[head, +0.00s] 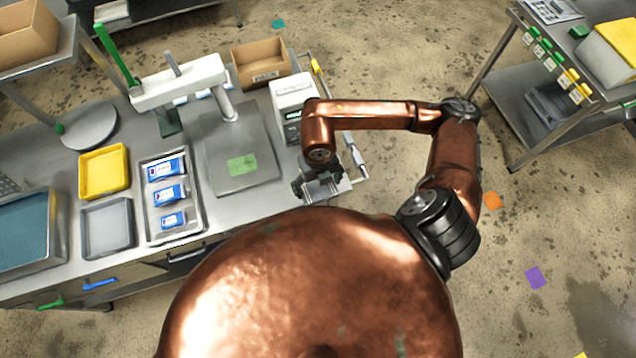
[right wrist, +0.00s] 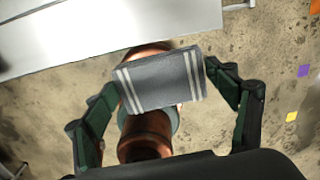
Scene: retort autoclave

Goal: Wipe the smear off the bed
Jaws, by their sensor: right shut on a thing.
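My right gripper (head: 318,184) is at the front right corner of the steel bench, right of the bed. In the right wrist view my right gripper (right wrist: 165,85) is shut on a grey cloth pad (right wrist: 160,80) with pale stripes near both ends. The bed (head: 215,150) is a flat grey plate under a white-headed machine. A green smear (head: 242,164) lies on the bed, toward its front. The pad is apart from the smear. My left gripper is not in view.
A white box device (head: 291,100) stands behind my right gripper. Left of the bed are a steel tray (head: 151,226) with blue-and-white packets, a yellow tray (head: 103,172) and a grey tray (head: 106,227).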

